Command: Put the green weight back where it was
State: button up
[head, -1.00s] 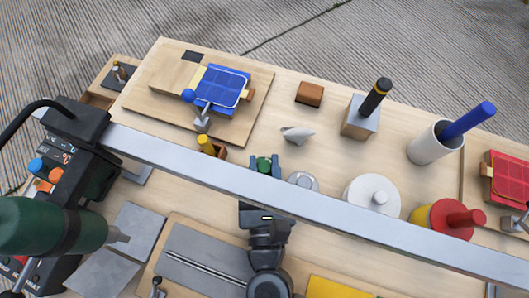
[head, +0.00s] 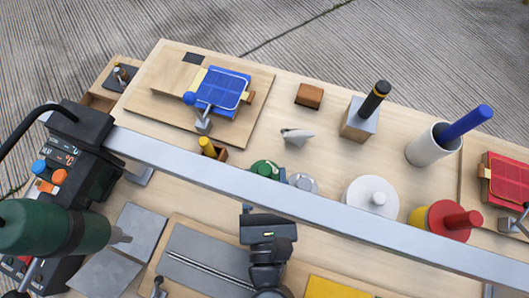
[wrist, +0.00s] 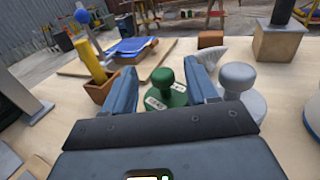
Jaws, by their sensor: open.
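The green weight (head: 265,167) stands upright on the table, just left of the grey weight (head: 303,183). Its lower part is hidden by the grey beam in the head view. In the wrist view the green weight (wrist: 165,88), with a knob and pale labels, shows between the fingers of my gripper (wrist: 160,72). The grey weight (wrist: 241,92) is just right of the right finger. My gripper is open and holds nothing.
A grey beam (head: 330,212) crosses above the table. A white weight (head: 371,197) and a red weight (head: 447,222) stand to the right. A wooden holder with a yellow handle (head: 213,149) is behind left, and a grey brush-like piece (head: 297,136) behind.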

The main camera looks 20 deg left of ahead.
jog(key=b+v, duration=0.2)
jog(key=v, duration=0.7)
jog(key=shift+s+d+r, duration=0.1)
jog(key=shift+s+r, duration=0.1)
jog(key=shift+s, duration=0.05)
dwell(0.9)
